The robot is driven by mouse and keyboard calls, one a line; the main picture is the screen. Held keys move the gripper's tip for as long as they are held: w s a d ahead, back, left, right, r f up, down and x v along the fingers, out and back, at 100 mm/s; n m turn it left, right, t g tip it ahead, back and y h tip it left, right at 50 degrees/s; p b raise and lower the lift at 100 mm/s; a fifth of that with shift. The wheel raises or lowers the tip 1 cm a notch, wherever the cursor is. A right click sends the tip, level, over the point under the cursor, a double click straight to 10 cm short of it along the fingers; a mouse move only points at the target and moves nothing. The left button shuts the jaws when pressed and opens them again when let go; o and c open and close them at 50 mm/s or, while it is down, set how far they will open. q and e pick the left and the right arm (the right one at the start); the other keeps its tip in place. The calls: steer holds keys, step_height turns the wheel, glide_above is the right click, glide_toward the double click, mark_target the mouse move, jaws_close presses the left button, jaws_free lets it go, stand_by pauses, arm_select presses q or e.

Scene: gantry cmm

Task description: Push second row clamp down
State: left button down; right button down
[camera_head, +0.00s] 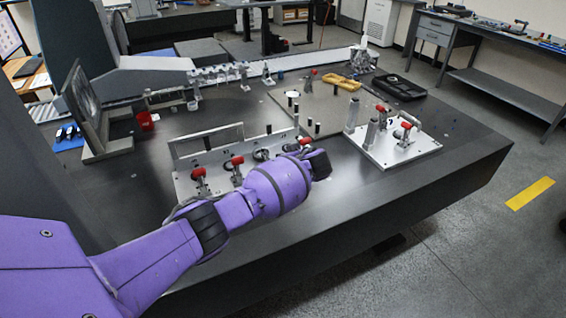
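A fixture plate (183,187) on the near part of the dark table carries a row of toggle clamps with red tips. Its left clamp (199,175) and middle clamp (237,163) show; another red tip (305,141) shows just behind the end of my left arm. A second, white fixture plate (413,151) to the right has more red-tipped clamps (381,110). I cannot tell which one is the second row clamp. My purple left arm reaches over the near plate and hides part of it. My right gripper is out of view.
A grey upright bar (207,141) stands behind the near clamps. A red cup (145,121), a black tray (400,88) and a yellow part (341,83) lie farther back. The table's front right surface (440,177) is bare.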

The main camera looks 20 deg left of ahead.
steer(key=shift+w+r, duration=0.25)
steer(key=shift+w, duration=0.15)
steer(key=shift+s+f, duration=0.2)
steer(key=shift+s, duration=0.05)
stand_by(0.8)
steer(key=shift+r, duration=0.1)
